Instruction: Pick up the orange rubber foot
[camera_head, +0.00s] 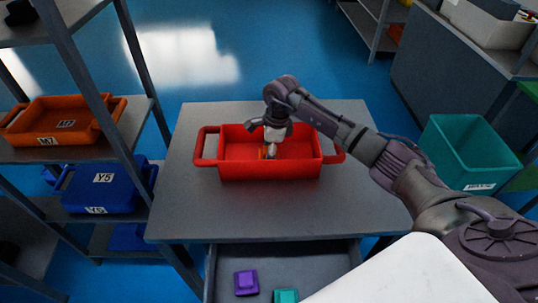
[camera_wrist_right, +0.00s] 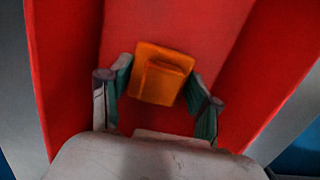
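The orange rubber foot (camera_wrist_right: 160,74) is a small stepped block lying on the floor of the red bin. In the head view only a bit of it (camera_head: 264,152) shows, mostly hidden by my right gripper (camera_head: 271,148). The red bin (camera_head: 268,171) stands on the grey table. In the right wrist view my right gripper (camera_wrist_right: 160,77) points down into the bin with its fingers apart, one on each side of the foot. A narrow gap shows at the left finger; contact at the right finger is unclear. My left gripper is not in view.
The grey table (camera_head: 290,222) is clear around the bin. Below it an open drawer holds a purple block (camera_head: 246,282) and a teal block (camera_head: 286,296). A shelf with an orange tray (camera_head: 60,125) and a blue bin (camera_head: 105,187) stands left; a teal bin (camera_head: 465,155) stands right.

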